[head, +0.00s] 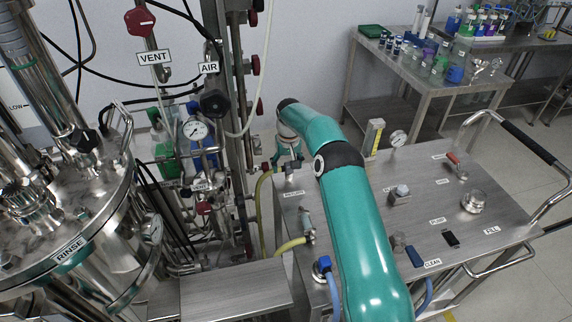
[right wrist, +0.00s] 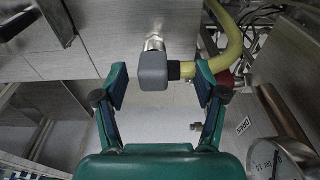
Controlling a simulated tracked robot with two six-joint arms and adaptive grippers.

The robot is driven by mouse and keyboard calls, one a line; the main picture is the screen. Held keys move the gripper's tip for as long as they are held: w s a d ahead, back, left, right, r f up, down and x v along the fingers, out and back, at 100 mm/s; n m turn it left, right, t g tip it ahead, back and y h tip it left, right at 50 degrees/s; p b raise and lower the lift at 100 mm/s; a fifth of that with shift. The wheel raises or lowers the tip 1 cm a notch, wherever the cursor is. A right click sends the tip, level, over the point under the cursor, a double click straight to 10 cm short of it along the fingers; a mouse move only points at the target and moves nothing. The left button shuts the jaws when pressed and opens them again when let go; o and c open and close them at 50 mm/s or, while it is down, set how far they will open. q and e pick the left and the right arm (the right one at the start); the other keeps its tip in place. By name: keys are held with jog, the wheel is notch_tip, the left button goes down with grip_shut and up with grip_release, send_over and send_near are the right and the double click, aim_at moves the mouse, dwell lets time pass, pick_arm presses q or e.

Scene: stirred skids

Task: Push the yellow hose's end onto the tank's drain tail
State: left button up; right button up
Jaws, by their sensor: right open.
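The yellow hose (head: 262,215) runs down the cart's left side in the head view. In the right wrist view the yellow hose (right wrist: 232,45) ends in a black collar and a grey elbow (right wrist: 153,70). The elbow meets a silver fitting (right wrist: 154,43) on a steel surface; how far it is seated is unclear. My right gripper (right wrist: 161,76) is open, with one finger on each side of the elbow, apparently not touching it. In the head view my right gripper (head: 289,161) is small and partly hidden by its arm. The tank (head: 85,220) stands left; I cannot make out its drain tail for certain.
The steel cart (head: 340,215) carries fittings, a small gauge (head: 398,138) and a blue-handled valve (head: 413,256). A short yellow hose piece (head: 291,244) meets a fitting at its left edge. Pipes and valves crowd the space between tank and cart. A bench (head: 430,76) stands behind.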

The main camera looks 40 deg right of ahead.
aim_at(287, 164)
jog(key=shift+f, duration=0.1)
jog(key=c, duration=1.2)
jog(key=shift+c, duration=0.2)
jog(key=shift+r+p, duration=0.4)
jog(key=shift+r, duration=0.3)
jog(key=shift+r+p, duration=2.1)
jog(key=shift+r, duration=0.85)
